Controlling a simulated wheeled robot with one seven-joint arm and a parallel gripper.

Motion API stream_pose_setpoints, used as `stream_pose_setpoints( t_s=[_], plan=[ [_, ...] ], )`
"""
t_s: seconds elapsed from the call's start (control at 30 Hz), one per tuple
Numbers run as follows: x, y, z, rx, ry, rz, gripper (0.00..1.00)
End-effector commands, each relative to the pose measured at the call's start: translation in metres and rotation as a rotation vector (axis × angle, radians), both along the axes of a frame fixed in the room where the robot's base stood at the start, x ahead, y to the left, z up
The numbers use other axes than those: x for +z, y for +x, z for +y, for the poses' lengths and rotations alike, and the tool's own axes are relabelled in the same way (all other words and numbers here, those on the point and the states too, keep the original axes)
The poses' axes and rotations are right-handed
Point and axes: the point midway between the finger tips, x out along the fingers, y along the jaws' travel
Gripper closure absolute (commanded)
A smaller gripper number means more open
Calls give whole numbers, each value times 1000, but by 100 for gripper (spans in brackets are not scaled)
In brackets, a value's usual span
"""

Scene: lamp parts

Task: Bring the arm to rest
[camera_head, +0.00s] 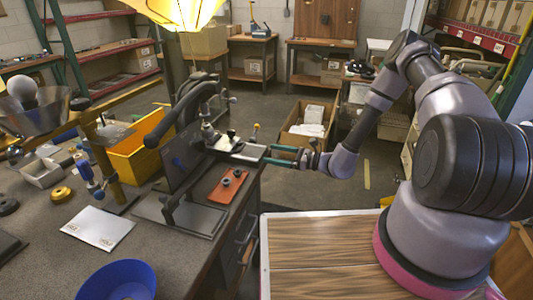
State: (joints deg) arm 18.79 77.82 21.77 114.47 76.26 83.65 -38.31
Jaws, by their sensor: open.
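My arm (437,90) rises from its pink-ringed base at the right, bends at the top and comes down to the left. My gripper (272,155) is at its end, pointing left just off the right edge of the workbench. Its teal fingers are small in view and apart, with nothing seen between them. The dark fixture on the bench stands just left of the fingertips; whether they touch it I cannot tell.
The workbench (60,240) bears a blue bowl (117,281), a white card (98,228), a yellow bin (135,150) and a red-orange plate (229,186). A lit yellow shade (178,12) hangs above. An open cardboard box (305,128) stands on the floor beyond.

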Motion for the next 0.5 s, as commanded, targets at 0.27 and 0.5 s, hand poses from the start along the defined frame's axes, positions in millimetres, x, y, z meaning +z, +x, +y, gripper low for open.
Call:
stream_pose_setpoints(
  t_s=[0.27, 0.5],
  plan=[
    [0, 0, -1, 1, 0, -1, 0],
    [40, -1, -3, 107, -64, -90, 0]
  ],
)
